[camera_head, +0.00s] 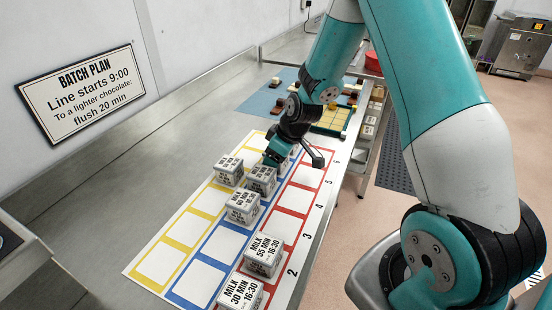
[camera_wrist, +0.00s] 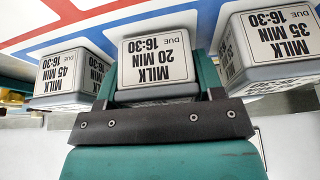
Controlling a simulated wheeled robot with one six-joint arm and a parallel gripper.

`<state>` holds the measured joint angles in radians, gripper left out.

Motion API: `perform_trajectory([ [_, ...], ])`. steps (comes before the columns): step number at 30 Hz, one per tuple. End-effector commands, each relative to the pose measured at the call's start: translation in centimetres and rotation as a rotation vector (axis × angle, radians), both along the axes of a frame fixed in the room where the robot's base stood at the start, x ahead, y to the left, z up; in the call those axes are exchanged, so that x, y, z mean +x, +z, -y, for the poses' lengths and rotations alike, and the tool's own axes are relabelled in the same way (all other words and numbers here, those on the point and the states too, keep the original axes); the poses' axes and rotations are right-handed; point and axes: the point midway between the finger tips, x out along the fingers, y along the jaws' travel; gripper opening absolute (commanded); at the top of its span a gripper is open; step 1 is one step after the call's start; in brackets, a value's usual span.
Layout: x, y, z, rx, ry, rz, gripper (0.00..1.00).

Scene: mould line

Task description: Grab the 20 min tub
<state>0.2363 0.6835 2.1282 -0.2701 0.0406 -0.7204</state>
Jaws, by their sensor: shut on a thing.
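The 20 min tub (camera_wrist: 156,62) is a white-lidded tub labelled MILK 20 MIN, DUE 16:30, upside down in the wrist view. It sits between the two teal jaws of my gripper (camera_wrist: 157,84), which is shut on it. In the head view my gripper (camera_head: 293,160) is down at the far part of the coloured grid, and the tub in it is mostly hidden by the jaws and wrist. I cannot tell whether the tub still touches the surface.
A 45 min tub (camera_wrist: 75,80) and a 35 min tub (camera_wrist: 268,45) stand close on either side. More tubs, including a 55 min (camera_head: 263,255) and a 30 min tub (camera_head: 241,294), stand on the grid mat (camera_head: 160,268). The bench left of it (camera_head: 130,200) is clear.

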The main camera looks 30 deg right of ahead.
Motion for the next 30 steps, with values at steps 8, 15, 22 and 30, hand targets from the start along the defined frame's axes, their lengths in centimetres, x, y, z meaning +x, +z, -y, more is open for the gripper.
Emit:
perform_trajectory([
  [8, 0.2, 4.5, 0.0, -0.002, 0.000, 0.009, 0.35],
  [15, 0.1, 11.8, 0.0, -0.003, 0.001, 0.011, 0.35],
  [22, 0.1, 17.2, 0.0, -0.001, 0.000, 0.007, 0.35],
  [30, 0.0, 20.6, 0.0, 0.000, 0.000, 0.004, 0.35],
])
